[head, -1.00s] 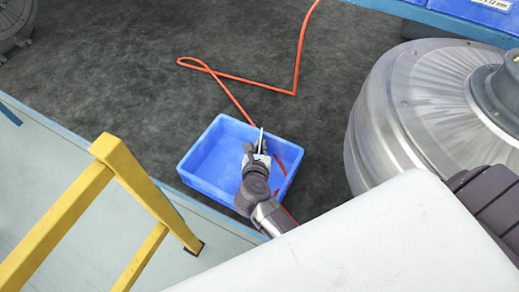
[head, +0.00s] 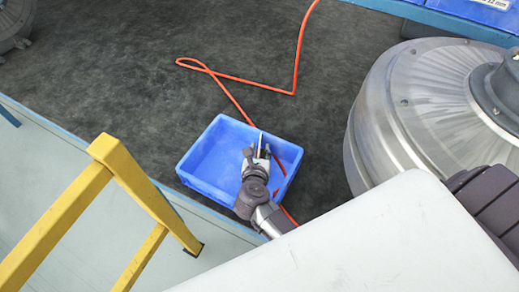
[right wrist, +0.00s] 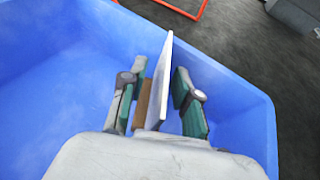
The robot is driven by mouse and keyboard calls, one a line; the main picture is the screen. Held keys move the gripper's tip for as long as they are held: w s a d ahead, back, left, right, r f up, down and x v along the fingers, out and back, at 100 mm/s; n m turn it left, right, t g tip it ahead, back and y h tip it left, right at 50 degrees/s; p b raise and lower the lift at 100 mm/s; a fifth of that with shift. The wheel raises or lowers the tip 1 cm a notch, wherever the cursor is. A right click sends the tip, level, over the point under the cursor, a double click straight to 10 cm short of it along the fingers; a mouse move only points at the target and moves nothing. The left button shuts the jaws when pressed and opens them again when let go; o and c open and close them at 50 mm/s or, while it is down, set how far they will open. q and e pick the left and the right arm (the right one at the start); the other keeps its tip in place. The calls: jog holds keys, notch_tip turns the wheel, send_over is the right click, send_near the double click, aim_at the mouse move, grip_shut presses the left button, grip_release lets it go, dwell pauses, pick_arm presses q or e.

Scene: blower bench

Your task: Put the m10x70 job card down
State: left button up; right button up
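The job card, a thin white plate (right wrist: 160,85), stands on edge between the fingers of my right gripper (right wrist: 160,100) in the right wrist view. Gaps show between it and the teal finger pads, and a narrow brown piece (right wrist: 143,106) shows at its left; I cannot tell what that is. In the head view the card (head: 261,141) shows edge-on above my right gripper (head: 257,155), which is open inside the blue bin (head: 206,180). Any print on the card cannot be read, and its lower edge is hidden. My left gripper is not in view.
An orange cable (head: 240,78) lies on the dark mat (head: 120,70) and runs to the bin. A large metal blower housing (head: 425,110) stands at right. A yellow frame (head: 130,170) is at left. A white surface (head: 370,245) covers the lower right.

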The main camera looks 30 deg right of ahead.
jog(key=shift+r, duration=0.3)
jog(key=p+v, duration=0.3)
jog(key=v, duration=0.9)
jog(key=shift+f, duration=0.1)
